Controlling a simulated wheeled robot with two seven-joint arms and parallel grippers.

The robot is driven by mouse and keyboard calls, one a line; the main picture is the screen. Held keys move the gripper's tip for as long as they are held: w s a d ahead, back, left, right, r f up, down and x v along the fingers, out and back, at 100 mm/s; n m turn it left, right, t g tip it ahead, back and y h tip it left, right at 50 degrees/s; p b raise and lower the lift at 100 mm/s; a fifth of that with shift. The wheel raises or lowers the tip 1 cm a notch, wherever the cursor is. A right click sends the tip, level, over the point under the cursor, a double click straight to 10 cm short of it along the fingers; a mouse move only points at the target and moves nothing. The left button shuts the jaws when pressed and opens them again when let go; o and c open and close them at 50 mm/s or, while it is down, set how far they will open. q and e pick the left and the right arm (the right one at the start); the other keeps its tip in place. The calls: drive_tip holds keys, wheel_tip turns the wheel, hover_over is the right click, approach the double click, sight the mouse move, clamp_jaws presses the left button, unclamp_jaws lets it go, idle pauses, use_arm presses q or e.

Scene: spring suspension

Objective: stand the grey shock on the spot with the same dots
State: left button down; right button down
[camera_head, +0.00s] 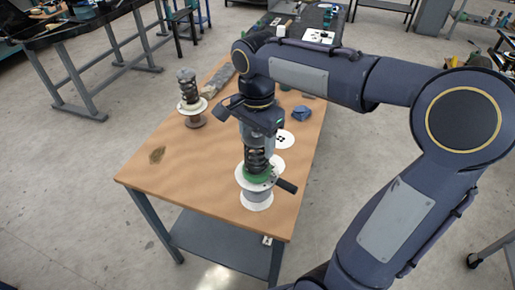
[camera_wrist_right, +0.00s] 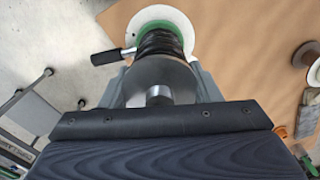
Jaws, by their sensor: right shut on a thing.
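My right gripper (camera_head: 257,140) is shut on the top of a shock with a black coil spring (camera_head: 256,160), a green ring, a white collar and a grey lower body (camera_head: 257,194). The shock is upright over a white round spot (camera_head: 257,206) near the table's front edge; I cannot tell whether its base touches. Any dots there are hidden. In the right wrist view the spring (camera_wrist_right: 160,40) shows between the fingers, with a black handle (camera_wrist_right: 105,57) sticking out sideways. Another white spot with black dots (camera_head: 284,139) lies behind. My left gripper is not in view.
Another white spot (camera_head: 277,162) is partly hidden behind the held shock. A blue item (camera_head: 301,114) lies further back. The table's front left is clear.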

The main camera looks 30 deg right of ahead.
drive_tip(key=f, duration=0.3)
drive_tip(key=shift+w+d+f, duration=0.2)
drive_tip(key=shift+w+d, duration=0.1)
drive_tip(key=shift+w, duration=0.05)
drive_tip(key=shift+f, duration=0.5)
drive_tip(key=shift+c, duration=2.3)
unclamp_jaws()
